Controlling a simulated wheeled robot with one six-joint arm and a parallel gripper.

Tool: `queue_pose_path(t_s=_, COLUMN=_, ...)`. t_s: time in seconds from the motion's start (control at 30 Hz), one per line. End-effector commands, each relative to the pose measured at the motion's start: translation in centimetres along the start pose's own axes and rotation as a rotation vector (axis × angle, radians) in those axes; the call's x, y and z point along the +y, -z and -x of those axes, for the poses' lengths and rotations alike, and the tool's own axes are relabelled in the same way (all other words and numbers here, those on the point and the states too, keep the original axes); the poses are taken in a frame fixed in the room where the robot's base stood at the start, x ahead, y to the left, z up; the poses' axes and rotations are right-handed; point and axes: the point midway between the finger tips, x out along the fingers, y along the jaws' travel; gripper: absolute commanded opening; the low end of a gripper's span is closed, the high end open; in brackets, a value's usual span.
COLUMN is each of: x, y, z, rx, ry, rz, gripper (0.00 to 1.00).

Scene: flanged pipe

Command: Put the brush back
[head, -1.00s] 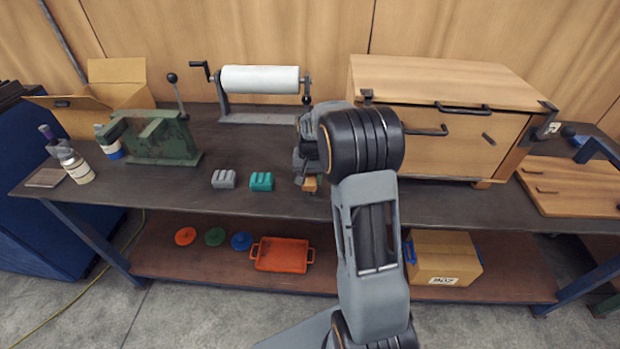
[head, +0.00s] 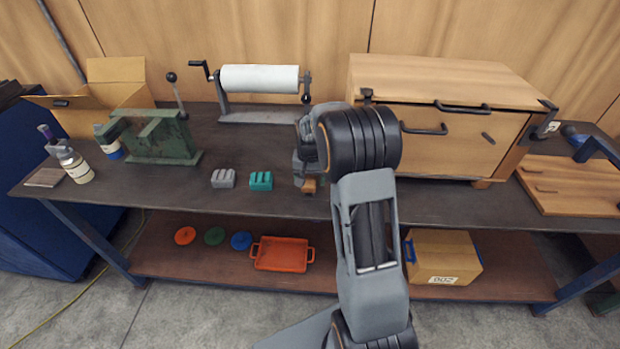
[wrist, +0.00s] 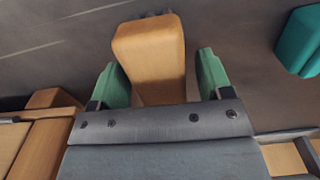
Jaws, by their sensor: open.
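A wooden block-shaped piece (wrist: 150,55), which looks like the brush, lies on the dark bench top in the wrist view. Small dark bits show at its far end; bristles cannot be made out clearly. My gripper (wrist: 163,80) is open, with one green fingertip on each side of the wood. A narrow gap shows on the right; on the left the finger is very close, and contact cannot be told. In the head view a small orange-brown end of the wood (head: 310,186) shows below my wrist, and my arm hides most of the gripper.
A teal ribbed block (head: 261,181) and a grey one (head: 223,179) sit left of my gripper. A green vise-like tool (head: 155,138) and a paper roll (head: 260,78) stand behind. A large wooden cabinet (head: 455,140) is close on the right. The front bench edge is near.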

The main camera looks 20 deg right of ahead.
Motion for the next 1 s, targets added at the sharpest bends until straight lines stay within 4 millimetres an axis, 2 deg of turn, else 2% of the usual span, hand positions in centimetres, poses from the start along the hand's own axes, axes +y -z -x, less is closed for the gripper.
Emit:
queue_pose_path(t_s=0.17, x=0.0, y=0.1, z=2.0, rx=0.005, ry=0.001, rz=0.0, gripper=0.72)
queue_pose_path(t_s=0.5, x=0.0, y=0.1, z=8.5, rx=0.005, ry=0.001, rz=0.0, gripper=0.72)
queue_pose_path(t_s=0.77, x=0.0, y=0.0, z=11.6, rx=0.003, ry=0.001, rz=0.001, gripper=0.72)
queue_pose_path(t_s=0.87, x=-0.2, y=-0.9, z=12.6, rx=0.013, ry=0.004, rz=0.019, gripper=0.72)
queue_pose_path(t_s=0.97, x=-0.6, y=-3.3, z=13.9, rx=0.043, ry=0.014, rz=0.071, gripper=0.72)
queue_pose_path(t_s=1.0, x=-0.7, y=-4.8, z=14.5, rx=0.059, ry=0.02, rz=0.101, gripper=0.72)
